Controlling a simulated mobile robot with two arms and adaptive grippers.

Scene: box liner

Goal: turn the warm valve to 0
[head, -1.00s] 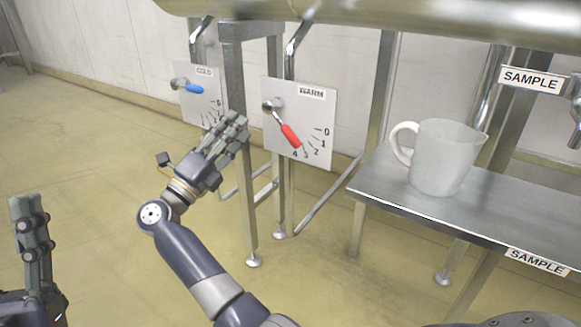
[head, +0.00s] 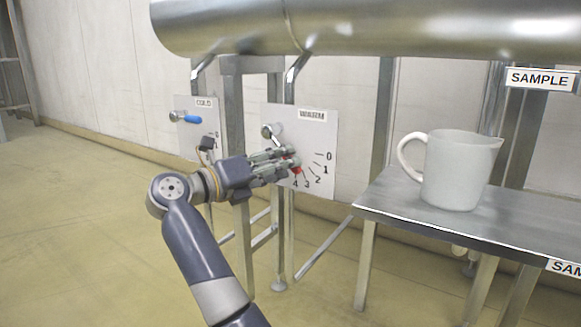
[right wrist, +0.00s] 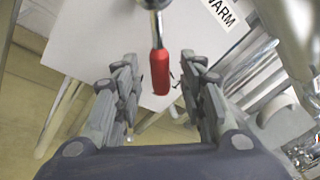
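The warm valve has a white panel (head: 322,140) marked 0 to 4 and a silver pivot (head: 271,131). Its red handle (right wrist: 160,72) hangs down and slants right, its tip near the 3 and 4 marks. In the head view the fingers hide most of the handle, and a bit of red (head: 297,168) shows. My right gripper (head: 285,160) is in front of the panel. In the right wrist view its fingers are spread on both sides of the handle, with gaps between. The right gripper (right wrist: 160,95) is open. My left gripper is out of view.
The cold valve, with a blue handle (head: 192,119), is to the left. A white pitcher (head: 456,170) stands on a metal table (head: 400,196) to the right. A large pipe (head: 400,27) runs above the panels. Metal legs stand under them.

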